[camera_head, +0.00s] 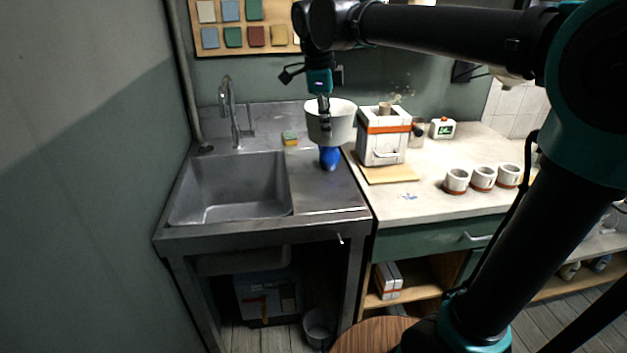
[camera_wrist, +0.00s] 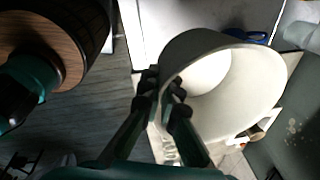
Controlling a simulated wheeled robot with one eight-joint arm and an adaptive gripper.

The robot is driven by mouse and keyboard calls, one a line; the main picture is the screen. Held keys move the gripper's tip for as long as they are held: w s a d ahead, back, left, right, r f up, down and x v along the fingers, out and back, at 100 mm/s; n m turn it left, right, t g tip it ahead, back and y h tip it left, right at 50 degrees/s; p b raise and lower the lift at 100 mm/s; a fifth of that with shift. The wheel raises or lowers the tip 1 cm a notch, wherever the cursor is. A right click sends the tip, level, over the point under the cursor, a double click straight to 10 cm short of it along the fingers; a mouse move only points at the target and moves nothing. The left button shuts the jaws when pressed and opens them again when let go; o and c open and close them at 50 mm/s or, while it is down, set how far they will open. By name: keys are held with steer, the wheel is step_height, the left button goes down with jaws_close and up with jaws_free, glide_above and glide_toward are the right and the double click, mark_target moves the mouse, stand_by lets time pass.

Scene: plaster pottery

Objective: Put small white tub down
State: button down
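The small white tub (camera_head: 331,124) hangs in my gripper (camera_head: 323,103) above the steel drainboard to the right of the sink. It looks roughly upright, with its open top facing up. In the wrist view the tub (camera_wrist: 205,50) shows its empty inside, and my gripper (camera_wrist: 165,95) has its fingers pinched on the rim wall, one on each side. The tub's base is apart from the steel surface, and a blue object shows just below it.
The blue object (camera_head: 329,158) stands on the drainboard (camera_head: 325,190). The sink basin (camera_head: 230,190) is at left, with a tap (camera_head: 232,110) and sponge (camera_head: 290,139) behind. A white box (camera_head: 381,146) stands close on the right, with several cups (camera_head: 482,178) farther right.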

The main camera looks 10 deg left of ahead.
step_height(320, 180, down, 19)
steer(key=shift+f, duration=0.2)
stand_by(0.4)
steer(key=shift+f, duration=0.1)
steer(key=c, duration=1.7)
jaws_free()
steer(key=r, duration=0.4)
steer(key=s+r, duration=0.1)
steer(key=r, duration=0.3)
steer(key=a+r, duration=0.1)
steer(key=r, duration=0.3)
steer(key=shift+s+a, duration=0.1)
steer(key=shift+s, duration=0.2)
